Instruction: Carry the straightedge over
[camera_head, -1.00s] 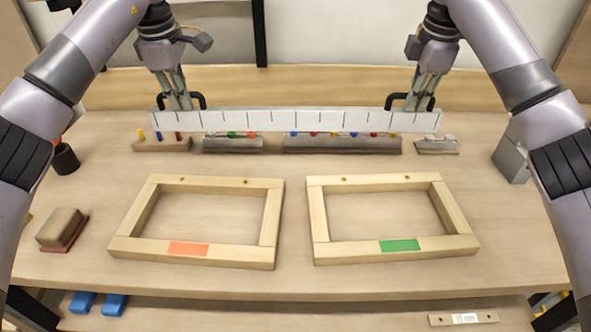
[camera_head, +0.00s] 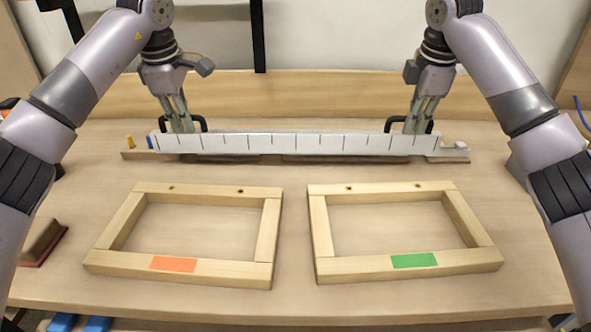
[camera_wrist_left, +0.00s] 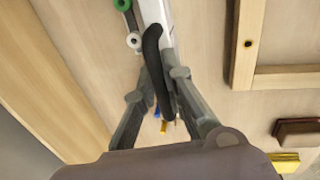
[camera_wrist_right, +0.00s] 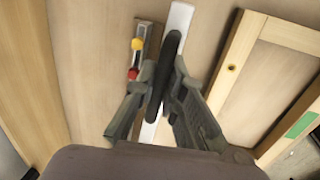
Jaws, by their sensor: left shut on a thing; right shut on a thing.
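The straightedge (camera_head: 295,145) is a long white bar with black tick marks and a dark handle near each end. It spans level across the head view, behind the two frames. My left gripper (camera_head: 184,125) is shut on its left handle, a black loop that shows in the left wrist view (camera_wrist_left: 155,65). My right gripper (camera_head: 409,125) is shut on its right handle, which shows in the right wrist view (camera_wrist_right: 170,65). Two wooden frames lie on the table, one with an orange patch (camera_head: 120,222) and one with a green patch (camera_head: 323,240). The straightedge hides most of the racks behind it.
Low holders with coloured pegs stand behind the straightedge; a yellow peg (camera_head: 130,143) shows at the left. A grey holder (camera_head: 453,153) shows at the right. A brown block (camera_head: 42,240) lies at the left edge. The table between frames and straightedge is clear.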

